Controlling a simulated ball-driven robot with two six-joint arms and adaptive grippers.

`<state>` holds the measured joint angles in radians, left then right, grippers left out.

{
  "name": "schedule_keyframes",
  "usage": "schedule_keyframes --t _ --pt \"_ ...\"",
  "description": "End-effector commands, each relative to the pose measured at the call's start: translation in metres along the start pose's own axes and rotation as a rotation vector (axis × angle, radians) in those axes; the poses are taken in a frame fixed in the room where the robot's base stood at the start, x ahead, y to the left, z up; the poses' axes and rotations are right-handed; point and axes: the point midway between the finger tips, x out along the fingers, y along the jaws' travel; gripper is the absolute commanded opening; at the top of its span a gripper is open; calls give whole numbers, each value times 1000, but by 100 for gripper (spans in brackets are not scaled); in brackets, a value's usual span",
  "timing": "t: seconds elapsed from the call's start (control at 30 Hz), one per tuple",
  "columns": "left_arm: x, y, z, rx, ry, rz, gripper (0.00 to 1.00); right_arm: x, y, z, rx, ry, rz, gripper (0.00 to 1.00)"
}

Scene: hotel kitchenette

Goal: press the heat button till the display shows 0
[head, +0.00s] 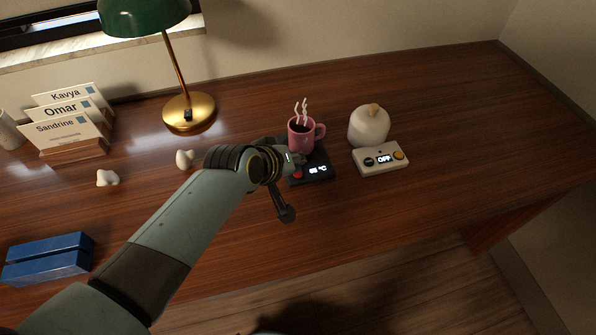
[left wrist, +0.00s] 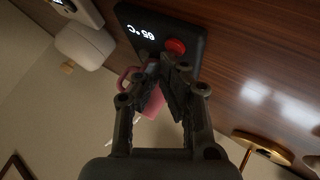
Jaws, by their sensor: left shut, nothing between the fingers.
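A black mug warmer (head: 319,176) sits on the desk with a pink steaming mug (head: 301,136) on it. Its front has a red round button (head: 297,174) and a lit display (head: 318,169) in °C, which seems to read 65, though the digits are small. In the left wrist view the red button (left wrist: 175,46) and display (left wrist: 141,32) show upside down. My left gripper (left wrist: 166,64) is shut and empty, its fingertips close to the button; I cannot tell if they touch it. The mug (left wrist: 151,103) is partly hidden behind the fingers. My right gripper is out of view.
A white diffuser (head: 369,126) and a white control box (head: 380,158) reading OFF stand right of the warmer. The desk's right side is clear.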

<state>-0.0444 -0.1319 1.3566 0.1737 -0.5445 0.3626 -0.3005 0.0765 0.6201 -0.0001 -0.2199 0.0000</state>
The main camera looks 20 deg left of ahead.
Motion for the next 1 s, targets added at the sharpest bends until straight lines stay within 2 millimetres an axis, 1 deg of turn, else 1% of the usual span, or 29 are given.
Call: schedule_keyframes --t 1.0 --pt "6 -4 4 1 1 0 0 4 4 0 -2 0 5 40"
